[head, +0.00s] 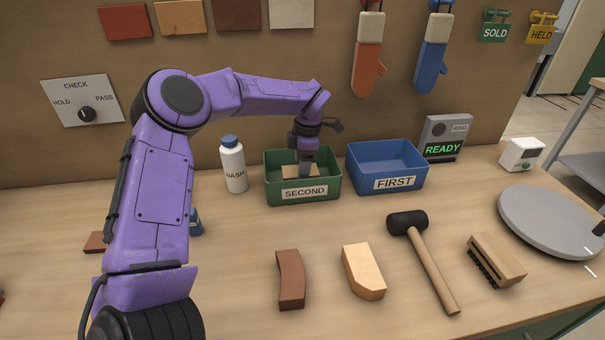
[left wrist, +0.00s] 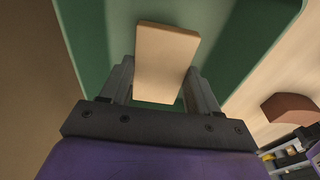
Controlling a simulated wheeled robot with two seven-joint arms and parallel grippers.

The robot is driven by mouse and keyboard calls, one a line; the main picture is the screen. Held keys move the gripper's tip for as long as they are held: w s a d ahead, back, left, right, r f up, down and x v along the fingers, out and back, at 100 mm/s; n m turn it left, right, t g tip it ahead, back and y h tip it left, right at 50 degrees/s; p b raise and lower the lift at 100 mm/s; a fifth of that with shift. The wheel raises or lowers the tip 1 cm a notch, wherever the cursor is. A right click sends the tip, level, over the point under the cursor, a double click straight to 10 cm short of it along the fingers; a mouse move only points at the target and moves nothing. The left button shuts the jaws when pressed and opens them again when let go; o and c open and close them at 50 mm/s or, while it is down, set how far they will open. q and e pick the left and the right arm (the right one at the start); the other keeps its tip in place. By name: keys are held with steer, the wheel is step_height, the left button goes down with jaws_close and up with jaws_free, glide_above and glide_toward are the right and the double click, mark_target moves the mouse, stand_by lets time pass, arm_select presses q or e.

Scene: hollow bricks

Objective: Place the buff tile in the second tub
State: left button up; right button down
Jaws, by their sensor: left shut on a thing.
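The buff tile (left wrist: 165,62) is a flat, pale tan piece held between the two fingers of my left gripper (left wrist: 160,85) in the left wrist view. In the head view, my left gripper (head: 305,170) reaches down into the green tub labelled SECOND (head: 304,193), and part of the tile (head: 290,172) shows inside it. The tub's front wall hides the tile's lower part, so I cannot tell whether it touches the floor of the tub. My right gripper is not in view.
The blue tub labelled FIRST (head: 394,183) stands just right of the green one, and a white wash bottle (head: 233,166) stands to its left. A curved red brick (head: 290,280), a tan cut-corner brick (head: 363,271), a mallet (head: 430,255) and a brush (head: 495,259) lie in front.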

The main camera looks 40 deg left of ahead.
arm_select(q)
steer(key=shift+w+f, duration=0.1)
steer(key=shift+f, duration=1.65)
steer(key=shift+f, duration=0.15)
steer(key=o, duration=1.2)
steer(key=shift+c, duration=0.2)
step_height(320, 180, up, 12)
steer(key=w, duration=0.1)
steer(key=shift+d, duration=0.4)
